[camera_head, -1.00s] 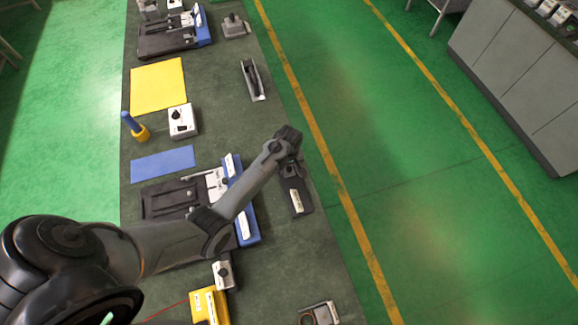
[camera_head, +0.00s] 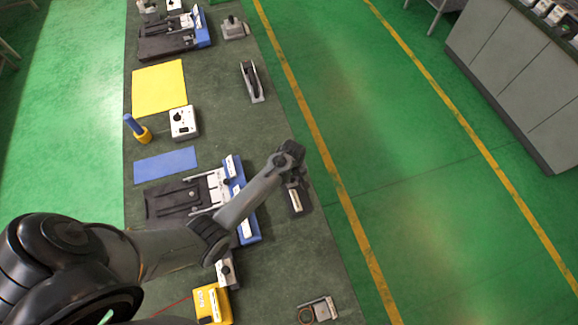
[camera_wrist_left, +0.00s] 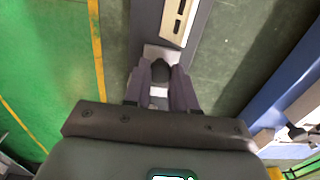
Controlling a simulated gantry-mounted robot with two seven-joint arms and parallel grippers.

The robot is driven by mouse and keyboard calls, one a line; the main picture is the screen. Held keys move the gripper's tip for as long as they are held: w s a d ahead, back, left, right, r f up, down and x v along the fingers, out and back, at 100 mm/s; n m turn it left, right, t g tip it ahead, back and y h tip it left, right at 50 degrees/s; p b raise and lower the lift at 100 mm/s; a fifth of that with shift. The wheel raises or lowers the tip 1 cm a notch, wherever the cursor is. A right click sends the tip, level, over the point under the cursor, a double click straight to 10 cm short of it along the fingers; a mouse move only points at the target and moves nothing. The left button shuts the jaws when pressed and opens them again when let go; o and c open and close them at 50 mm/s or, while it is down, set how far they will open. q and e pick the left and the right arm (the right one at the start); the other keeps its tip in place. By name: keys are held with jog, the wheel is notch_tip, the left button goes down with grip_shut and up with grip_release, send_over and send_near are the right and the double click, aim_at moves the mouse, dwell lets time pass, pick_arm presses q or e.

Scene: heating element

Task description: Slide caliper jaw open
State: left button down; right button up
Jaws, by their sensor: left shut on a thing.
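A long dark bar with a pale slotted strip (camera_head: 296,199) lies on the bench under my left wrist; I take it for the caliper, but its jaws cannot be made out. In the left wrist view the pale strip (camera_wrist_left: 178,20) runs away from the fingers. My left gripper (camera_wrist_left: 160,75) is shut on a dark rounded knob (camera_wrist_left: 160,70) in front of a light block (camera_wrist_left: 160,52). In the head view my left gripper (camera_head: 294,178) is largely hidden beneath the wrist. My right gripper is not in view.
Left of the bar lie a blue block (camera_head: 236,176) and a black tray (camera_head: 165,204). Behind are a blue mat (camera_head: 165,165), a white dial box (camera_head: 183,122) and a yellow mat (camera_head: 158,88). A yellow box (camera_head: 211,302) sits near the front.

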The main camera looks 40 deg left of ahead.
aim_at(292, 181)
pick_arm(q)
jog(key=shift+s+d+r, duration=0.1)
jog(key=shift+d, duration=0.2)
jog(key=c, duration=0.9)
grip_release()
jog(key=shift+s, duration=0.1)
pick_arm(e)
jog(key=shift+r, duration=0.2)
pick_arm(q)
jog(key=shift+r, duration=0.35)
notch_tip(292, 181, up, 10)
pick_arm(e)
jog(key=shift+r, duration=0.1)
